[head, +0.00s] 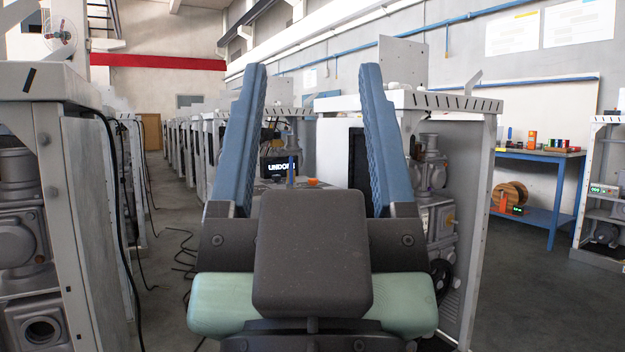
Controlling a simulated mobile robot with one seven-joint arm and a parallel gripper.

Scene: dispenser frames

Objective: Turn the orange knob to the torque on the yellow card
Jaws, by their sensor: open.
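My gripper (312,75) fills the middle of the head view. Its two blue fingers point up and away from me, wide apart with nothing between them. A small orange thing (312,182), perhaps the orange knob, shows low between the fingers on a grey surface beyond the gripper. It is too small to read any marking or setting, and the gripper is apart from it. I cannot make out a yellow card for certain. A small yellow patch (505,149) shows at the left end of the blue table on the right.
A lit screen (275,167) with white letters stands left of the orange thing. Grey cabinets (90,190) with machinery stand close on the left, others on the right. The blue table (540,156) holds small coloured items. Dark cables (180,250) lie on the floor; floor at right is clear.

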